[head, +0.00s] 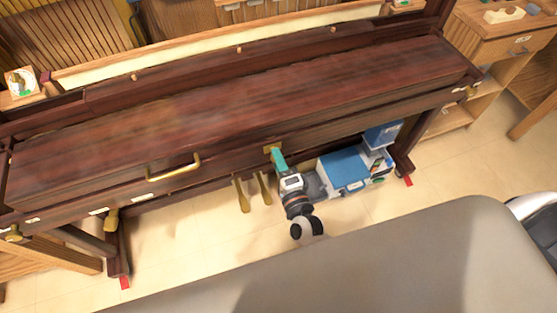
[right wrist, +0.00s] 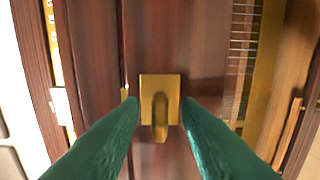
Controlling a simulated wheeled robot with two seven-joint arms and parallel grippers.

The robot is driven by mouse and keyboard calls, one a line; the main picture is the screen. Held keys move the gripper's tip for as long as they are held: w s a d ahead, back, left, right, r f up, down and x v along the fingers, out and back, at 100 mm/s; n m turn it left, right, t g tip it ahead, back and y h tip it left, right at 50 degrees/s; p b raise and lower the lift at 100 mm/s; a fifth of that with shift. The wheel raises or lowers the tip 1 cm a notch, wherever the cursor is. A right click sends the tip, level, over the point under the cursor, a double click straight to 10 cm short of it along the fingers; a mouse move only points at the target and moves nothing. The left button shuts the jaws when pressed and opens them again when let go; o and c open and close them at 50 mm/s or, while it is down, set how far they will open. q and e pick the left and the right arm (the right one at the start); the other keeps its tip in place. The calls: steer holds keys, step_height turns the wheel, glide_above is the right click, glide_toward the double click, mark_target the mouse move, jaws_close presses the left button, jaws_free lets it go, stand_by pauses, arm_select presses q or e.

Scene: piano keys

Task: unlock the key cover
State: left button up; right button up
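The piano's dark red-brown key cover (head: 240,95) lies shut, with a brass bar handle (head: 173,168) on its front left. A brass lock (head: 270,149) is on the front edge right of the handle; in the right wrist view the lock (right wrist: 160,84) shows as a square plate with a rounded tab. My right gripper (head: 278,160) is at the lock. In the right wrist view its teal fingers (right wrist: 160,103) are apart, one on each side of the lock; I cannot tell whether they touch it. My left gripper is not in view.
Brass pedals (head: 243,196) hang below the piano. A blue-topped box (head: 345,168) stands under it on the right. Red pads (head: 124,282) lie at the piano's feet. A wooden desk (head: 500,40) stands at the right. Floor in front of the piano is bare.

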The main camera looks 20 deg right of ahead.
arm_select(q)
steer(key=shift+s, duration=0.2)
arm_select(e)
jaws_close()
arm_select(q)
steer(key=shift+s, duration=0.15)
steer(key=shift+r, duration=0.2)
arm_select(e)
steer(key=n+p, duration=0.2)
steer(key=n, duration=0.2)
steer(key=shift+r, duration=0.1)
steer(key=n+p, duration=0.2)
steer(key=n, duration=0.1)
steer(key=shift+n, duration=0.3)
steer(key=n+p, duration=0.2)
steer(key=n, duration=0.3)
arm_select(q)
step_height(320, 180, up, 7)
steer(key=p, duration=0.1)
arm_select(e)
steer(key=n, duration=0.5)
steer(key=shift+n, duration=0.3)
